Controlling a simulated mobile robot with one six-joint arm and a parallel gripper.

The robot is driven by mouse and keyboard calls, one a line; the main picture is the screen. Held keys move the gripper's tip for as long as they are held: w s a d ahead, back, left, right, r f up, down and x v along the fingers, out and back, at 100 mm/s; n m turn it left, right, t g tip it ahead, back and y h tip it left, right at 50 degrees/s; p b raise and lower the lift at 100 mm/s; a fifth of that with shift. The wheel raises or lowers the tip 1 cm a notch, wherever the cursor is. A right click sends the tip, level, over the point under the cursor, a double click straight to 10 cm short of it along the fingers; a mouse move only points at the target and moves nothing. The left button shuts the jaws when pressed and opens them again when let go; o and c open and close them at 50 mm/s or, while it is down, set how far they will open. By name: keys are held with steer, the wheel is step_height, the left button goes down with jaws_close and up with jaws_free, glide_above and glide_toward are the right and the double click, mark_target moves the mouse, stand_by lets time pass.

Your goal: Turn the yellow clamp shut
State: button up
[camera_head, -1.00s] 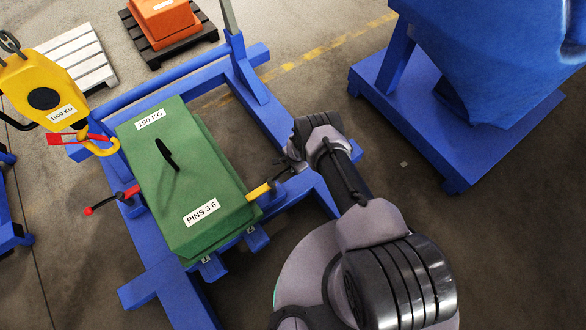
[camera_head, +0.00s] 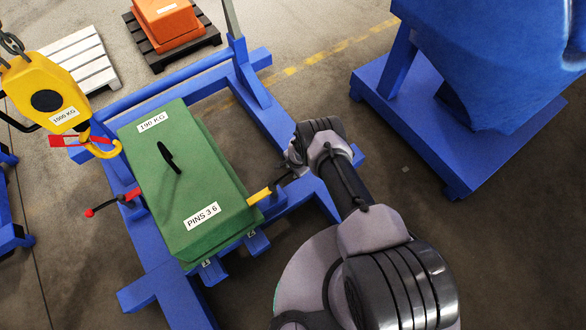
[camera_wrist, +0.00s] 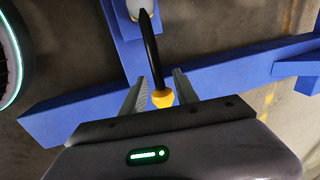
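The yellow clamp (camera_head: 260,195) sits at the right side of the green weight block (camera_head: 185,180), opposite a red clamp (camera_head: 131,194) on the left side. A dark lever runs from the yellow clamp toward my gripper (camera_head: 288,170). In the wrist view the black lever (camera_wrist: 149,45) ends in a yellow tip (camera_wrist: 162,98), which lies between the two fingers of my gripper (camera_wrist: 160,92). The fingers are apart, with a visible gap on each side of the lever.
The blue frame (camera_head: 263,115) carries the block and runs beneath my gripper. A yellow hoist block with a hook (camera_head: 103,150) hangs at the left. A large blue fixture (camera_head: 440,140) stands at the right. Bare floor (camera_head: 400,200) lies between it and my arm.

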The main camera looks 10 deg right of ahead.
steer(key=s+d+r+p, duration=0.1)
steer(key=s+r+p, duration=0.2)
steer(key=r+p, duration=1.4)
steer(key=shift+d+p, duration=0.3)
